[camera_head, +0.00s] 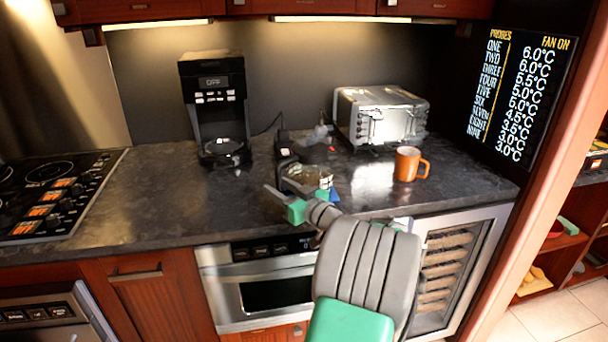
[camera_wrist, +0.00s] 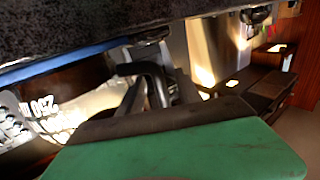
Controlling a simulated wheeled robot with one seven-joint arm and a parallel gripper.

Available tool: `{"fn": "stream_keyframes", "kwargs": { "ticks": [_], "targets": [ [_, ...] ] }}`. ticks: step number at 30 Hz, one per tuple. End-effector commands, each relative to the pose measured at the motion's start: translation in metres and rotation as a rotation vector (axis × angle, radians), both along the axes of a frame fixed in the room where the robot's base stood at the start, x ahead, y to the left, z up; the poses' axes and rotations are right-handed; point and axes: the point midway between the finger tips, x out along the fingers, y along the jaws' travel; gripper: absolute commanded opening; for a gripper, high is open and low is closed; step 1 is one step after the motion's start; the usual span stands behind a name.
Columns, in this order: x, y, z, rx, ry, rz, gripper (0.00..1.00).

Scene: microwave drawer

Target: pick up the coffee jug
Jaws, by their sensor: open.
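The coffee jug (camera_head: 314,174) is a glass jug with black parts, standing on the dark counter near its front edge in the head view. My gripper (camera_head: 299,192) is open at the near side of the jug and partly covers its lower part. In the wrist view, a glass wall with printed measuring marks (camera_wrist: 38,112), apparently the jug's, fills the left side. A dark bent bar (camera_wrist: 148,72), perhaps its handle, shows near the middle. I cannot tell whether my fingers touch the jug.
A toaster (camera_head: 381,115) stands at the back right, and an orange mug (camera_head: 407,163) stands right of the jug. The cooktop (camera_head: 60,190) is far left. Counter (camera_head: 150,205) left of the jug is clear.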

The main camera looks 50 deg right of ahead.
Motion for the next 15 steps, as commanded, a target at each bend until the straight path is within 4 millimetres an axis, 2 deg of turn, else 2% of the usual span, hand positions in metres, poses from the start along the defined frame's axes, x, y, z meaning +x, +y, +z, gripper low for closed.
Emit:
{"fn": "stream_keyframes", "kwargs": {
  "ticks": [3,8,15],
  "targets": [
    [0.0068,-0.0009,0.0000,0.000,0.000,-0.001,0.41],
    [0.0059,-0.0017,-0.0003,0.000,0.000,-0.003,0.41],
    [0.0054,-0.0022,-0.0002,0.000,0.000,-0.004,0.21]
  ]
}}
